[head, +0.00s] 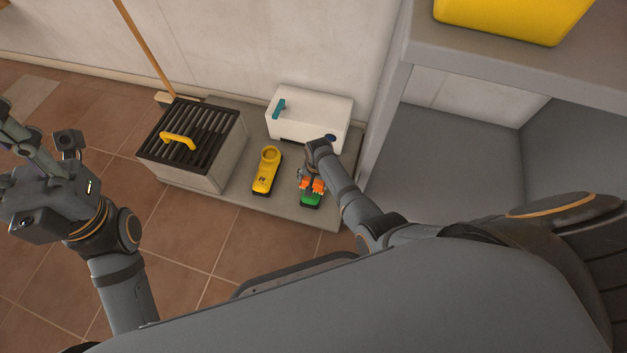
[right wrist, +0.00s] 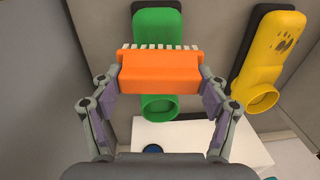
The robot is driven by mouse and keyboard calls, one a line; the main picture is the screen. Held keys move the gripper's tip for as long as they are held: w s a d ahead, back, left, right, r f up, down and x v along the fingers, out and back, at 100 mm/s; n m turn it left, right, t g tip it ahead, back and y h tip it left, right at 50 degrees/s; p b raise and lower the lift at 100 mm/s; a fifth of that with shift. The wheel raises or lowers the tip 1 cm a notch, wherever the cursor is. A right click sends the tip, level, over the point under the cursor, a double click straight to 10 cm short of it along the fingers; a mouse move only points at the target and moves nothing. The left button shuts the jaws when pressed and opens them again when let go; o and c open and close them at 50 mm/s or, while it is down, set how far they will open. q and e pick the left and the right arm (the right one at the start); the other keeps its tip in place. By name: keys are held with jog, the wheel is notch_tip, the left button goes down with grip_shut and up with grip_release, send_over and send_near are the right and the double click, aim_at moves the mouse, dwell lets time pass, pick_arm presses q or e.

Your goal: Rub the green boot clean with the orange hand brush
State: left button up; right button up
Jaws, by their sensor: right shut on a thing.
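The green boot (head: 311,201) stands on a low grey slab by the wall. Its foot and its open top also show in the right wrist view (right wrist: 158,108). My right gripper (head: 314,180) is over the boot. It is shut on the orange hand brush (right wrist: 160,73), whose white bristles point toward the boot's foot end. The brush covers the middle of the boot in the right wrist view; whether the bristles touch it I cannot tell. My left gripper (head: 14,118) is at the far left, over the tiled floor, away from the boot; its fingers are only partly clear.
A yellow boot (head: 265,172) with dark smudges stands left of the green one. A white box (head: 318,112) is behind them. A grated box (head: 190,143) with a yellow handle is at the left. A grey shelf unit (head: 448,150) rises at the right.

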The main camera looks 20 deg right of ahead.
jog(key=shift+f+b, duration=0.4)
jog(key=shift+f, duration=0.15)
dwell(0.6)
dwell(0.6)
jog(key=shift+p, duration=0.3)
